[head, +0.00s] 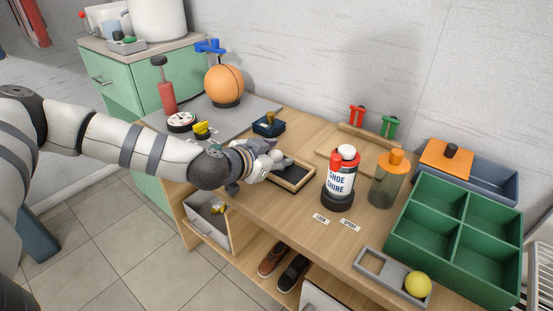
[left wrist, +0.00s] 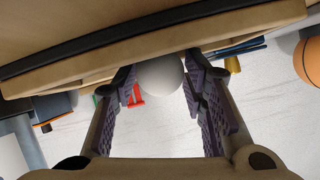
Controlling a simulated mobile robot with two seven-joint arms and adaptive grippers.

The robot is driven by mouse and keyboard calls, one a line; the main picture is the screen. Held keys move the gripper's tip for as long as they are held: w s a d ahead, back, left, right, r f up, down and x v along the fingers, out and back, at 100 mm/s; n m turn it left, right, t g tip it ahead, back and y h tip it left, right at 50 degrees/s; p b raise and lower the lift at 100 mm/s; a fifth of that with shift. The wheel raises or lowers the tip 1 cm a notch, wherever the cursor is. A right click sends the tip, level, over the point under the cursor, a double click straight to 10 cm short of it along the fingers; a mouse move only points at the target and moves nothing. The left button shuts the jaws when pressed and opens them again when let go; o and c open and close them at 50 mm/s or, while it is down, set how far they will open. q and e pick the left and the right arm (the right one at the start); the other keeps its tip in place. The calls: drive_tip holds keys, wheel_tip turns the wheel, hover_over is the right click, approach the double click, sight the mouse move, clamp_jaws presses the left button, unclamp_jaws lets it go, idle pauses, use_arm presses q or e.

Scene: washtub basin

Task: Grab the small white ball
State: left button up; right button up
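The small white ball (left wrist: 162,73) sits between the two fingertips of my left gripper (left wrist: 162,80) in the left wrist view, with a finger against each side. In the head view my left gripper (head: 268,164) is at the left end of a small wooden tray with a dark inside (head: 298,181). The ball (head: 276,156) shows there as a pale round shape, partly hidden by the gripper. I cannot tell whether the ball is clear of the surface below. My right gripper is not in view.
A shoe-shine bottle (head: 342,180) and an orange-lidded jar (head: 387,184) stand right of the tray. A green divided box (head: 447,232) and a yellow ball (head: 418,284) are farther right. An orange ball (head: 223,86) stands behind my arm.

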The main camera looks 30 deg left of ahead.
use_arm(q)
drive_tip(key=c, duration=0.7)
drive_tip(key=shift+o, duration=0.2)
